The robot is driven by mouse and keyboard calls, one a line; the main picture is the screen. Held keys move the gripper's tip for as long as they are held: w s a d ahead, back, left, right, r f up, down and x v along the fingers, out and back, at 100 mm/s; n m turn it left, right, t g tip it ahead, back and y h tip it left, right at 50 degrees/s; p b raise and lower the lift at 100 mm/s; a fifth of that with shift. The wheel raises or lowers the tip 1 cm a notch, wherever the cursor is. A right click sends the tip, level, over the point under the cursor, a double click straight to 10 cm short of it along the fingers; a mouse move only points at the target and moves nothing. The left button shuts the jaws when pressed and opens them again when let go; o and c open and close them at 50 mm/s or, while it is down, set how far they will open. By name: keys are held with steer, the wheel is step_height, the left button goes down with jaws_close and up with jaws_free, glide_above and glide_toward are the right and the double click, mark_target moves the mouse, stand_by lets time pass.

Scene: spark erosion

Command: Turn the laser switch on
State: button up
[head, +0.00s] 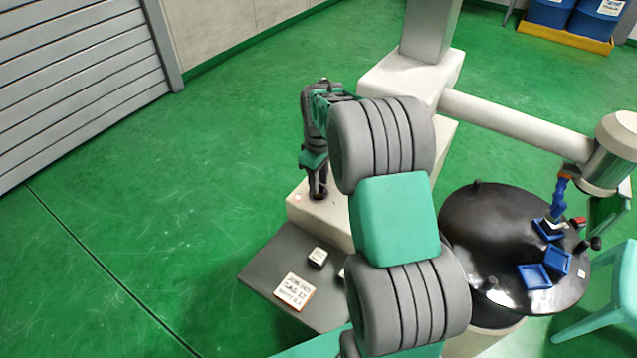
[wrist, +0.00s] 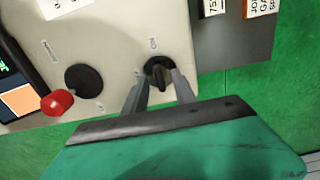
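A black rotary switch (wrist: 158,74) sits on the beige control panel (wrist: 120,30) in the wrist view, with small lettering above it that looks like "ON". My gripper (wrist: 158,80) has its two grey fingers apart, one on each side of the switch's raised handle. I cannot tell whether the fingers touch it. In the head view my gripper (head: 318,194) points down onto the beige panel top (head: 338,228), and the switch is hidden there. I cannot read whether the switch is on or off.
A second black knob (wrist: 84,80) and a red button (wrist: 57,102) lie left of the switch, beside a screen (wrist: 18,98). Labelled cards (head: 295,291) rest on a dark grey shelf (head: 262,268). A round black table (head: 485,215) with blue trays stands right. Green floor is open at left.

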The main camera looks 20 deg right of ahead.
step_height(320, 180, up, 7)
steer(key=shift+f, duration=0.1)
stand_by(0.3)
steer(key=s+a+r+m+t, duration=0.1)
steer(key=s+a+m, duration=0.2)
steer(key=s, duration=0.7)
steer(key=s+a+r+m+t, duration=0.2)
steer(key=s+a+m, duration=0.1)
steer(key=s+a, duration=0.5)
steer(key=shift+s+r, duration=0.25)
steer(key=shift+s, duration=0.95)
